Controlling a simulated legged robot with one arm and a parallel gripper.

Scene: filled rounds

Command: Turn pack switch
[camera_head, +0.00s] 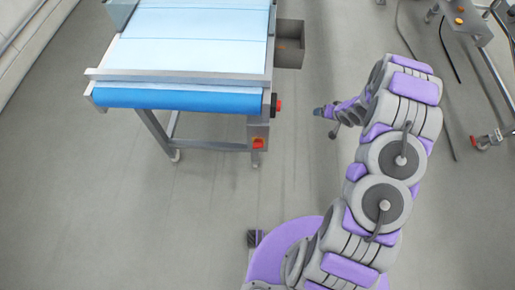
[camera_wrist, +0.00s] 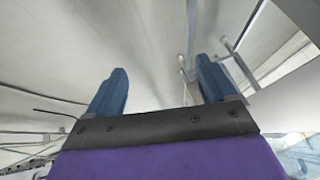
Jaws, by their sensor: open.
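A black and red knob (camera_head: 276,105) sits on the right side of the conveyor's front end. A red-orange part (camera_head: 258,143) is on the frame just below it. I cannot tell which of these, if either, is the pack switch. My gripper (camera_head: 321,112) is right of the knob, apart from it, with floor showing between them. In the wrist view my gripper (camera_wrist: 163,84) has its two blue fingers spread wide, with nothing between them. No switch can be made out in the wrist view.
The conveyor (camera_head: 190,55) with its blue front roller (camera_head: 180,99) stands at upper left. A grey open box (camera_head: 289,45) juts from its right side. A metal stand (camera_head: 465,20) with an orange button, and cables, are at upper right. The floor between is clear.

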